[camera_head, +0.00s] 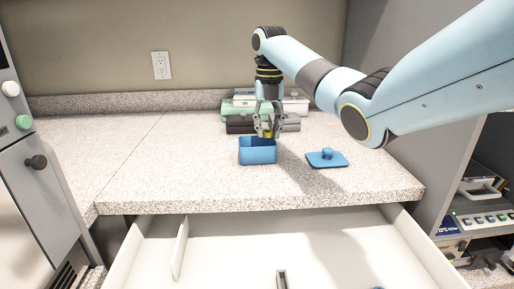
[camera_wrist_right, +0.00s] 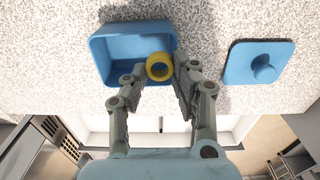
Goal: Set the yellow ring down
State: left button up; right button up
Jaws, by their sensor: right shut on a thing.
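The yellow ring (camera_wrist_right: 159,67) is between the fingers of my right gripper (camera_wrist_right: 157,84), which is shut on it. In the head view my right gripper (camera_head: 267,130) points down at the blue box, and a little yellow of the ring (camera_head: 267,134) shows at its fingertips. The blue open box (camera_head: 257,156) stands on the counter under the gripper. In the right wrist view the box (camera_wrist_right: 107,50) looks empty where visible, and the ring overlaps its right front corner. I cannot tell the ring's exact height over the box. My left gripper is not in view.
A blue lid with a knob (camera_head: 327,159) lies on the speckled counter (camera_head: 180,165) right of the box. Stacked cases (camera_head: 240,118) stand behind. An open white drawer (camera_head: 230,250) juts out below the counter's front edge. The counter's left side is clear.

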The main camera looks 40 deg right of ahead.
aim_at(257, 149)
jog(key=a+f, duration=0.1)
jog(key=w+a+f, duration=0.1)
jog(key=shift+w+a, duration=0.25)
jog(key=shift+a, duration=0.05)
notch_tip(257, 149, down, 4)
jog(key=shift+r, duration=0.25)
jog(key=shift+f, duration=0.35)
jog(key=o, duration=0.4)
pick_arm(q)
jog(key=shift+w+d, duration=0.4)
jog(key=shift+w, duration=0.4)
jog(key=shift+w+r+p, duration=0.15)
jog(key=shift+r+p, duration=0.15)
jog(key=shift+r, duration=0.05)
pick_arm(e)
notch_tip(257, 149, up, 12)
jog(key=shift+r, duration=0.2)
